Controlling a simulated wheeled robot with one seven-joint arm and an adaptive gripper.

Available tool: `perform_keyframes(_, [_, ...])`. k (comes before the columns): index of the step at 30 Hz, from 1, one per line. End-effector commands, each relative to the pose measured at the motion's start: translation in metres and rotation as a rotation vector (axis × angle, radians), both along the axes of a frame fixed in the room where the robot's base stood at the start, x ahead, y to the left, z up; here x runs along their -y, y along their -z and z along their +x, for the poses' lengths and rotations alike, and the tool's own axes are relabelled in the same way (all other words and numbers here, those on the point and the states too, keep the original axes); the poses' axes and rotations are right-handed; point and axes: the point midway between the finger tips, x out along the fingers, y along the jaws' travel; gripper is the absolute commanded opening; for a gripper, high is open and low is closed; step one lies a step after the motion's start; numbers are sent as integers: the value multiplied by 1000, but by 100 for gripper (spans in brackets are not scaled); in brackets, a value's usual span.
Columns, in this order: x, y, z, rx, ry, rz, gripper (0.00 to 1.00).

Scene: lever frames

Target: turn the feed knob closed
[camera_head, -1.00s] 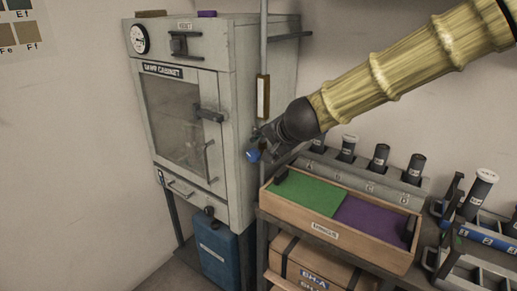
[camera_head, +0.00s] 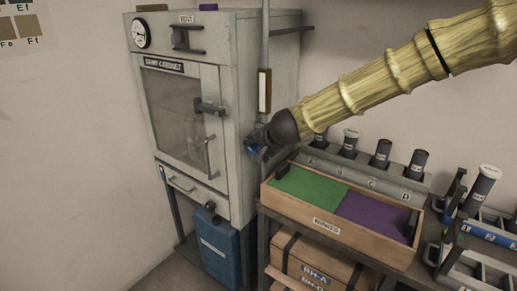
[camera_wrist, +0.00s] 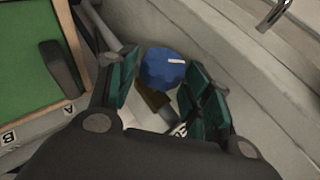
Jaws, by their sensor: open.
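The feed knob is a round blue knob (camera_wrist: 163,68) with a white pointer line on its face, seen in the wrist view between my gripper's fingers. My gripper (camera_wrist: 160,90) is open, with one teal-padded finger on each side of the knob; I cannot tell whether either pad touches it. In the head view my gripper (camera_head: 256,146) is at the right side of the grey cabinet (camera_head: 243,100), low beside the vertical pipe. A little blue shows at the gripper there, and the knob is mostly hidden by it.
A wooden tray (camera_head: 335,227) with green and purple sections stands on the shelf just right of my gripper. Several dark cylinders stand in a rack (camera_head: 375,178) behind it. A blue can (camera_head: 215,250) sits below the cabinet. The cabinet's handle (camera_head: 210,157) projects in front.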

Motion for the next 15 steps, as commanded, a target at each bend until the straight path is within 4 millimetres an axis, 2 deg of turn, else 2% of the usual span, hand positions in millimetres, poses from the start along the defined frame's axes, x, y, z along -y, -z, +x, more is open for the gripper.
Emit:
perform_keyframes(11, [-1,2,2,0,-1,-1,48])
perform_keyframes(15, [-1,2,2,0,-1,-1,22])
